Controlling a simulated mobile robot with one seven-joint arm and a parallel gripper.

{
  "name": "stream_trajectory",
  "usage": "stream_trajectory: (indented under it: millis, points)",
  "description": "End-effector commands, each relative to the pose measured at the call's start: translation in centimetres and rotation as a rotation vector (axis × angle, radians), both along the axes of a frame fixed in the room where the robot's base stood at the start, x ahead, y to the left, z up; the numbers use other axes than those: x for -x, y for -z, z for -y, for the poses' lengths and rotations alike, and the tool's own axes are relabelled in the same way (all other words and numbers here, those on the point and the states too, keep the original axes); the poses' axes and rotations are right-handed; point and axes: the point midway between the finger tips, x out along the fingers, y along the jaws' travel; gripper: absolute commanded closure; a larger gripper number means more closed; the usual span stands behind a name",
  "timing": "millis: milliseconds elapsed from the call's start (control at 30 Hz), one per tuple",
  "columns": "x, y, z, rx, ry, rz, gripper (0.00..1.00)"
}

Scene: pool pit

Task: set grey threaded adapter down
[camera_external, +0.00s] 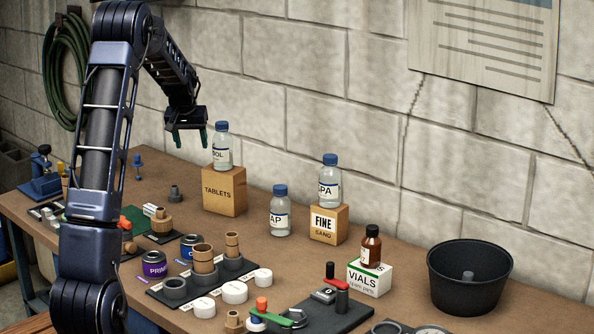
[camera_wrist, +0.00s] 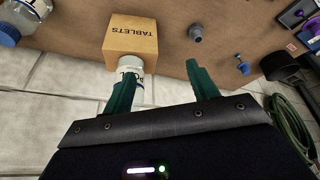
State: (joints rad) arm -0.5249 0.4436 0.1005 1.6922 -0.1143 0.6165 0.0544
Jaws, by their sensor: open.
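The grey threaded adapter (camera_external: 175,192) stands on the brown bench, left of the TABLETS box (camera_external: 224,192). In the wrist view the adapter (camera_wrist: 195,33) lies beyond the fingertips, apart from them. My gripper (camera_external: 190,140) is raised above the bench near the wall, above the adapter and left of the bottle on the TABLETS box. Its green fingers are spread with nothing between them. In the wrist view my gripper (camera_wrist: 163,80) has its left finger overlapping the clear bottle (camera_wrist: 128,76); I cannot tell whether they touch.
The clear blue-capped bottle (camera_external: 222,148) stands on the TABLETS box. A blue fitting (camera_external: 138,167) is left of the adapter. A second bottle (camera_external: 280,212), the FINE SAND box (camera_external: 328,226) and a black bucket (camera_external: 468,284) stand to the right. Trays of fittings crowd the front.

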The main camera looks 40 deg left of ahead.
Motion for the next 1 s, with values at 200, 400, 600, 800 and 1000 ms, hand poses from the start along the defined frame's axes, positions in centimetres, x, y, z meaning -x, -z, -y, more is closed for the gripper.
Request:
stream_trajectory:
  millis: [200,400,600,800,1000]
  points:
    - [2.6,-6.0,8.6,0.006,0.082,0.01,0.41]
    - [6.0,-10.1,15.9,0.012,0.157,0.012,0.41]
    - [10.5,-13.2,22.7,0.015,0.234,0.014,0.41]
    - [15.7,-15.2,28.7,0.014,0.308,0.014,0.41]
    - [21.5,-16.2,34.0,0.008,0.385,0.012,0.41]
